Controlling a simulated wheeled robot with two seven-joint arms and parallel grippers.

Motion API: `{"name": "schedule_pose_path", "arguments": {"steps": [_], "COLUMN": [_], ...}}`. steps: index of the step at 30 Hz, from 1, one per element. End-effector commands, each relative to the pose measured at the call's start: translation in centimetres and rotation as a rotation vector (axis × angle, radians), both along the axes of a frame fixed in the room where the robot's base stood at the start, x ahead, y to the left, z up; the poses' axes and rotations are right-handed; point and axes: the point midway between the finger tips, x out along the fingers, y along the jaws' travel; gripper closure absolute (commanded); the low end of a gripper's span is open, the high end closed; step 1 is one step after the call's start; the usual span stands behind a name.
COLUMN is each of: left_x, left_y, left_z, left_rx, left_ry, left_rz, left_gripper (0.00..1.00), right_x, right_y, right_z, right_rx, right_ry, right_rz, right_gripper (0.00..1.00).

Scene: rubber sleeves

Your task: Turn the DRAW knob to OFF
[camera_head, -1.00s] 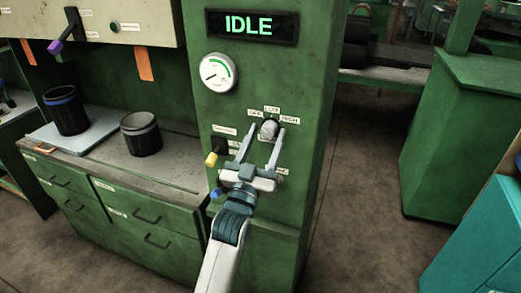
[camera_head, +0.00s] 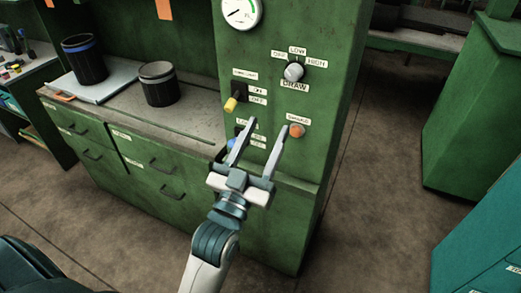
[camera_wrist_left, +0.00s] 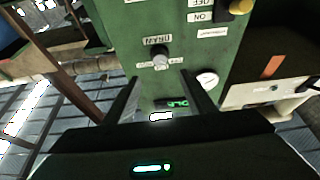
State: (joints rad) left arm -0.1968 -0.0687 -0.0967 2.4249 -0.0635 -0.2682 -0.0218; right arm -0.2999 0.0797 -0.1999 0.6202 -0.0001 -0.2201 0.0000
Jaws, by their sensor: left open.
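The DRAW knob (camera_head: 293,72) is a small grey round knob on the green panel, with OFF, LOW and HIGH labels around its upper side and a DRAW label below. I cannot tell clearly which label it points to. In the left wrist view the knob (camera_wrist_left: 160,57) shows upside down, ahead of the fingers and clear of them. My left gripper (camera_head: 267,124) is open and empty, below and to the left of the knob in the head view. My right gripper is not in view.
On the same panel are a yellow-tipped lever (camera_head: 231,103), an orange button (camera_head: 296,130) and a gauge (camera_head: 241,11). Two dark cups, one blue-rimmed (camera_head: 85,58) and one grey-rimmed (camera_head: 158,83), stand on the bench to the left. Floor is open right of the panel.

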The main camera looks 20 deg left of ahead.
Motion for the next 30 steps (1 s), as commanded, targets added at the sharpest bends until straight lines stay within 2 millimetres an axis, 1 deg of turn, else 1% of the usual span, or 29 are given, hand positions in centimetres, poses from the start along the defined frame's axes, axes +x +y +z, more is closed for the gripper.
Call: {"name": "schedule_pose_path", "arguments": {"steps": [1, 3, 9, 25, 28, 30], "left_x": [-0.6, -1.3, -2.1, -2.1, -1.7, -1.1], "left_y": [0.0, 0.0, 0.0, 0.0, -0.1, -0.3], "left_z": [-0.6, -0.8, -0.9, -1.0, -1.8, -3.0], "left_rx": [0.000, 0.000, 0.000, 0.000, 0.002, 0.005], "left_ry": [0.002, 0.002, 0.001, 0.003, 0.018, 0.042], "left_rz": [0.000, 0.000, -0.001, -0.001, -0.004, -0.008], "left_gripper": [0.50, 0.50, 0.50, 0.50, 0.50, 0.50], "right_x": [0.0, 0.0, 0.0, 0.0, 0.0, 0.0], "right_y": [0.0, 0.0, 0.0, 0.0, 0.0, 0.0], "right_z": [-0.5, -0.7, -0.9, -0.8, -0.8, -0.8], "right_rx": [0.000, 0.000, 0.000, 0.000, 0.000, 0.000], "right_ry": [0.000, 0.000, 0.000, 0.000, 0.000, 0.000], "right_rz": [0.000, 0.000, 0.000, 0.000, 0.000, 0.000], "right_gripper": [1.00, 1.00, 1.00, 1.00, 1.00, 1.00]}}
